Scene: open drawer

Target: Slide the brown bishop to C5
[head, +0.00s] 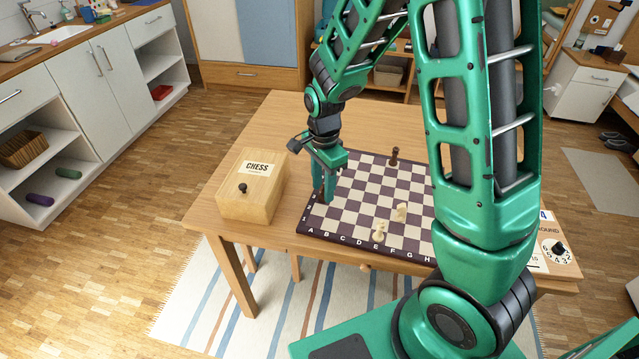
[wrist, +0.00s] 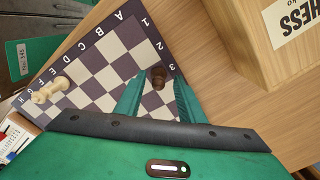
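My gripper (head: 324,195) points down over the left edge of the chessboard (head: 348,207), near column A. In the wrist view its two fingers stand apart, one on each side of a dark brown piece (wrist: 158,75), with gaps visible beside it. This piece is seen from above near the A-column edge, around row 3; it looks like the brown bishop, but its shape is not clear. In the head view the fingers mostly hide it. Square C5 is not clearly marked out in either view.
Another tall dark piece (head: 394,156) stands at the board's far side. A wooden CHESS box (head: 262,197) sits left of the board. The board's middle is largely clear.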

